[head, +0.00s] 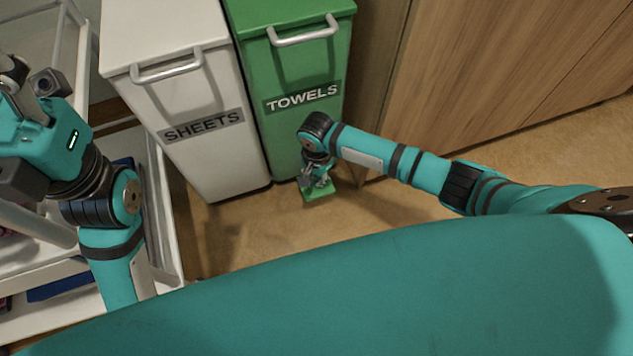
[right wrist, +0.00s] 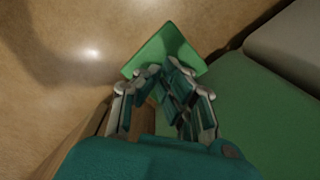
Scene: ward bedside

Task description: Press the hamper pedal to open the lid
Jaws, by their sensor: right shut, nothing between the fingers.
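A green hamper marked TOWELS (head: 297,68) stands against the back with its lid (head: 285,12) closed. Its green pedal (head: 319,192) sticks out low at the front and also shows in the right wrist view (right wrist: 166,47). My right gripper (head: 318,184) is shut and empty, pointing down directly over the pedal and hiding part of it. In the right wrist view the fingertips (right wrist: 160,72) overlap the pedal's near part; I cannot tell whether they touch it. My left gripper (head: 28,90) is at the far left, far from the hamper; its fingers are unclear.
A white hamper marked SHEETS (head: 185,95) stands to the left of the green one, lid closed. A white cart (head: 160,215) with shelves is at the left. Wooden cabinets (head: 470,70) are at the right. The floor (head: 245,235) before the hampers is clear.

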